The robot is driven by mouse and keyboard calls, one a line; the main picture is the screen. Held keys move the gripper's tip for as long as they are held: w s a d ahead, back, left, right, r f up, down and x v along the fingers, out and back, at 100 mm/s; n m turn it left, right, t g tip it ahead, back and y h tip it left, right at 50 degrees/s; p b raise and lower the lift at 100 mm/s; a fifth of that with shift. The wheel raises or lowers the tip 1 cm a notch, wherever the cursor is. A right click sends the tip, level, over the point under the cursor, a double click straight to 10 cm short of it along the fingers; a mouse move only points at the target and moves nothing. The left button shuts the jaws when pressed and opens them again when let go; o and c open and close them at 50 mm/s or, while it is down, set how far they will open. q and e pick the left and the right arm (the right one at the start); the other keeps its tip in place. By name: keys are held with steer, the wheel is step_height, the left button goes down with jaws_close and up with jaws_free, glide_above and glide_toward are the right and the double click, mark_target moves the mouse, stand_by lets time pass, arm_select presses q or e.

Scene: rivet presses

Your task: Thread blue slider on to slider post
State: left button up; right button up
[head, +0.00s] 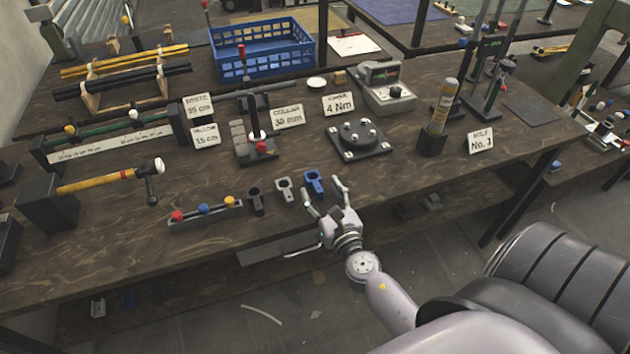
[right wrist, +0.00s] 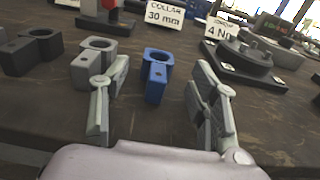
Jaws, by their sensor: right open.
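The blue slider (head: 315,182) lies near the front edge of the wooden bench, to the right of a grey slider and a black slider. It also shows in the right wrist view (right wrist: 156,75), with a round hole at its far end. My right gripper (head: 322,188) is open at the bench's front edge, its fingers pointing at the blue slider. In the right wrist view the fingers stand to either side of the blue slider, apart from it. I cannot tell for sure which upright is the slider post. My left gripper is not in view.
The grey slider (head: 284,189) and black slider (head: 255,199) stand close by on the left. Bench in front of the "No. 1" card (head: 480,140) is bare.

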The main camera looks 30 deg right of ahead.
mark_target(315, 185)
steer(key=shift+x, duration=1.45)
steer(key=shift+a, duration=0.1)
steer(key=shift+c, duration=0.4)
steer(key=c, duration=1)
